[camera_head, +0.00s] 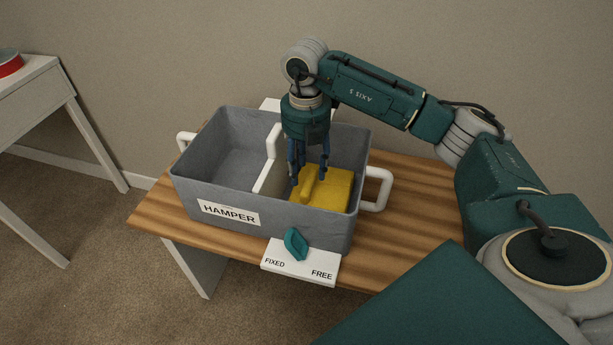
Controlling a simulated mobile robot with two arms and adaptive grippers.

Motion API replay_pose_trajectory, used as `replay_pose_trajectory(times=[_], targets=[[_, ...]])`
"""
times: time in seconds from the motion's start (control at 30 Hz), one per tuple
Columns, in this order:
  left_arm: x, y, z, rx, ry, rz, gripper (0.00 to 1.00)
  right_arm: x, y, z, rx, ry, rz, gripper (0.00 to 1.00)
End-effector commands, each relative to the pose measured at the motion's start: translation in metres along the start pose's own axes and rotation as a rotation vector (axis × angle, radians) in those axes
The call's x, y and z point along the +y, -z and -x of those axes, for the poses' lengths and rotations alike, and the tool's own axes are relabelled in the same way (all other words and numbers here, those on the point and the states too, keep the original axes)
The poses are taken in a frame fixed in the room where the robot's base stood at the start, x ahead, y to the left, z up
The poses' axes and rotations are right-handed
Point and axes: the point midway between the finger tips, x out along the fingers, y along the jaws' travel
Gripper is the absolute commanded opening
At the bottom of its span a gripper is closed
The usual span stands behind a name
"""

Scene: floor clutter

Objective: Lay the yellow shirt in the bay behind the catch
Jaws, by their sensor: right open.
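A grey hamper (188,193) stands on a wooden bench, split by a white divider (271,170) into a left and a right bay. The folded yellow shirt (335,188) lies in the right bay, with a raised ridge on its left part. My right gripper (308,181) points down into the right bay, open, its fingers on either side of that ridge; I cannot tell whether they touch it. The teal catch (295,243) sits tilted on a white plate marked FIXED and FREE at the hamper's front. My left gripper is not in view.
The left bay (232,150) looks empty. White handles (386,188) stick out at the hamper's sides. The wooden bench (420,215) has bare room to the right. A white table (30,95) with a red round thing (10,64) stands at the far left.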

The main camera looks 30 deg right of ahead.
Motion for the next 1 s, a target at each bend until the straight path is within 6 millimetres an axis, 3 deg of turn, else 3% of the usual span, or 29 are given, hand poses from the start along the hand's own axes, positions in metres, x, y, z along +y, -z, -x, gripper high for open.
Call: replay_pose_trajectory(times=[0.1, 0.33, 0.5, 1.0], targets=[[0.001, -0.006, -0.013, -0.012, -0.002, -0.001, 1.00, 0.001, 0.000, 0.030, -0.002, -0.004, 0.000, 0.47], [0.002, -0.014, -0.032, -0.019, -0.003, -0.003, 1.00, 0.001, 0.000, 0.065, 0.000, -0.002, 0.000, 0.47], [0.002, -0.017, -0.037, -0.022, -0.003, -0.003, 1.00, 0.000, 0.000, 0.074, 0.000, 0.000, 0.000, 0.47], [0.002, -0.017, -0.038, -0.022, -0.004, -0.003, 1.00, 0.000, 0.000, 0.074, 0.000, 0.000, 0.000, 0.47]])
